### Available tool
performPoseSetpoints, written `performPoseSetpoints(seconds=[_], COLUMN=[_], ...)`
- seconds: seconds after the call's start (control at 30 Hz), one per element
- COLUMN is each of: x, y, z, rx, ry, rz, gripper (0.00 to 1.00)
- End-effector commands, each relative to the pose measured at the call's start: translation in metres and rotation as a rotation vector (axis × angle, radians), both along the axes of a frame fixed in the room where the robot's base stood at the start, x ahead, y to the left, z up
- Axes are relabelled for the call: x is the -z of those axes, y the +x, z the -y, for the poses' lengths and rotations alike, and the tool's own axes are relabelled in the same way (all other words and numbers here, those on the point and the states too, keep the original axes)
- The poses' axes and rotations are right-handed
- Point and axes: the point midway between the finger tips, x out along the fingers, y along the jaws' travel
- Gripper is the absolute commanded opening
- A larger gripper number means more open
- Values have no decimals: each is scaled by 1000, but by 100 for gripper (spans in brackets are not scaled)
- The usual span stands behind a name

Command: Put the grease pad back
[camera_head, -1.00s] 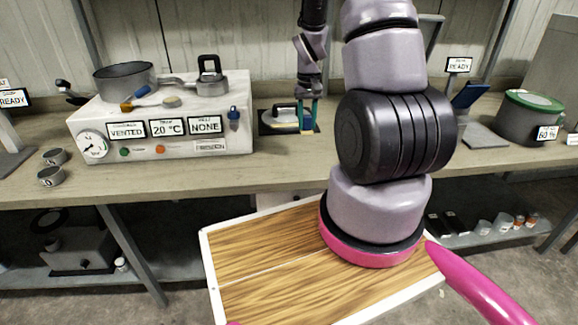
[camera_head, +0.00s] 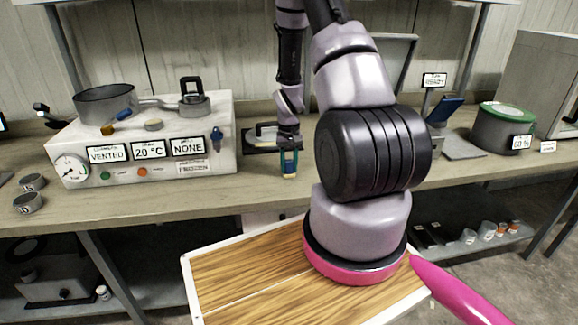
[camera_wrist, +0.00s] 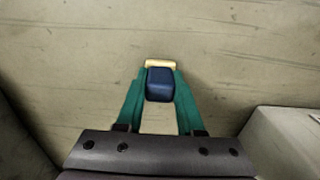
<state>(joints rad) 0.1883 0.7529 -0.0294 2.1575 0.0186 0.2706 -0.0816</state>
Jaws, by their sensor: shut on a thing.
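My gripper (camera_head: 289,171) is shut on a small dark blue block with a tan strip, seemingly the grease pad (camera_wrist: 160,84). In the wrist view the green fingers (camera_wrist: 160,92) hold the block between their tips, tan strip outward, over the bare wooden bench. In the head view the gripper points down over the front part of the bench, right of the white machine. The pad (camera_head: 289,158) is small and partly covered by the fingers there.
The white machine (camera_head: 130,170) bears a pan (camera_head: 105,101), a weight-like piece (camera_head: 194,103), a blue-handled tool (camera_head: 115,121) and a grey disc (camera_head: 153,125). Small cups (camera_head: 28,203) stand left. A green-lidded pot (camera_head: 502,128) stands right. Bench (camera_head: 260,185) in front of the machine is clear.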

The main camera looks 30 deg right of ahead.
Motion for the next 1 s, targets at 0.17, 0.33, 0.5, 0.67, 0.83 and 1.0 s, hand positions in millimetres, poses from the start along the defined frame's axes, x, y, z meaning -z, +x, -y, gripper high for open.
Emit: performPoseSetpoints(seconds=[0.17,0.33,0.5,0.67,0.83,1.0], x=[2,2,1,-16,-53,-88], y=[0,0,0,1,2,1], z=[0,0,0,0,0,0], rx=[0,0,0,-1,-2,0], ry=[0,0,0,-1,-2,-1], rz=[0,0,0,4,7,5], gripper=[66,66,66,66,66,66])
